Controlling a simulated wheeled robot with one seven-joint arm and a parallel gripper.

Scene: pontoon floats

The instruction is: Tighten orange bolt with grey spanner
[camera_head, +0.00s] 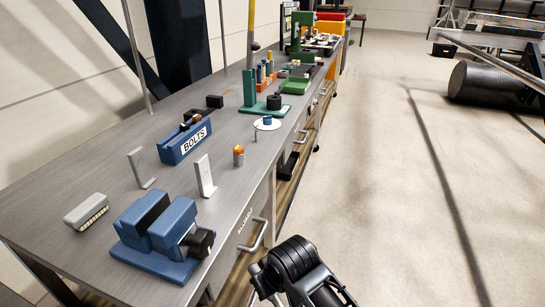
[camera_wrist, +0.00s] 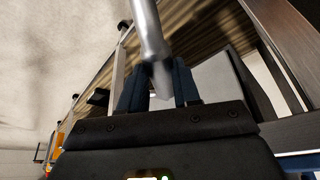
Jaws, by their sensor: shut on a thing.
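The bolt is not visible in the wrist view.
A blue vise (camera_head: 160,231), a blue BOLTS bin (camera_head: 186,142), two upright grey brackets (camera_head: 205,177) and a green stand (camera_head: 267,111) are on the workbench (camera_head: 75,174). Drawer handles (camera_head: 253,234) stick out from its front. The floor (camera_head: 390,200) to the right is largely clear.

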